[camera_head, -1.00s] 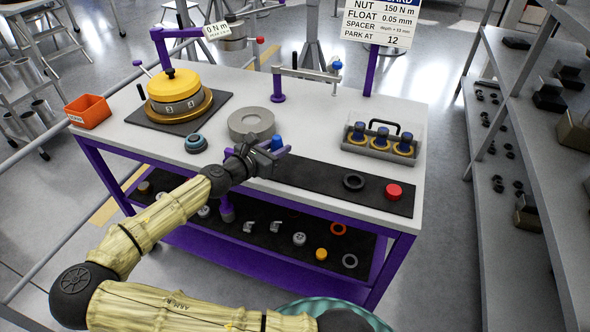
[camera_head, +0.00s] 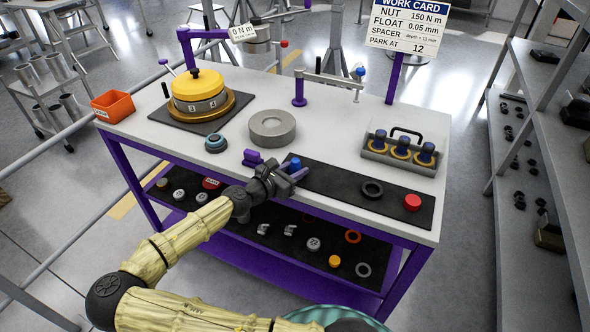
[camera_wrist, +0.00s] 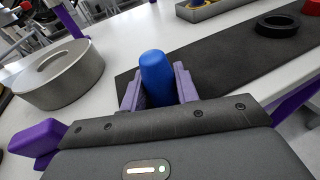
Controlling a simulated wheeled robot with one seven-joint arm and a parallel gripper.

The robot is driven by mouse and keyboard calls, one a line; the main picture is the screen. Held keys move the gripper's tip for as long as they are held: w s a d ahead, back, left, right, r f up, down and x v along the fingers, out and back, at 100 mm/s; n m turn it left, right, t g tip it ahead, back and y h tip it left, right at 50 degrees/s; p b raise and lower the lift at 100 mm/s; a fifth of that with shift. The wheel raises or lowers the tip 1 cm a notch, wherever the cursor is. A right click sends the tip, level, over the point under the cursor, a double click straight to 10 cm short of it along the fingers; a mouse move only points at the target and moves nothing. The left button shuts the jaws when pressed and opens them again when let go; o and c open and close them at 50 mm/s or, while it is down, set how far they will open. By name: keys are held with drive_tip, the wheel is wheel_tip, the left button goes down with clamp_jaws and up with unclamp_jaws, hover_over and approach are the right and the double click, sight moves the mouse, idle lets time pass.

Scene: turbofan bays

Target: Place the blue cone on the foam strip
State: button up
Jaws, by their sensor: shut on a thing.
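The blue cone (camera_wrist: 157,78) stands between the two purple fingers of my gripper (camera_wrist: 160,88) in the wrist view, its rounded top showing above them. In the head view the blue cone (camera_head: 295,164) shows just beyond my gripper (camera_head: 289,172). My gripper is shut on it. The dark foam strip (camera_head: 334,186) lies along the front of the bench top, and it also shows in the wrist view (camera_wrist: 222,50). The cone is at the strip's left end. Its base is hidden, so I cannot tell whether it touches the strip.
A black ring (camera_head: 372,189) and a red cap (camera_head: 412,202) sit on the strip's right part. A tray with blue-topped pieces (camera_head: 403,150) is behind the strip. A purple piece (camera_head: 253,157) is left of my gripper.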

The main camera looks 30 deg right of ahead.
drive_tip(key=shift+f, duration=0.1)
drive_tip(key=o, duration=0.9)
drive_tip(key=shift+o, duration=0.2)
drive_tip(key=shift+w+a, duration=0.1)
drive_tip(key=shift+w, duration=0.05)
drive_tip(key=v, duration=1.2)
drive_tip(key=shift+s, duration=0.25)
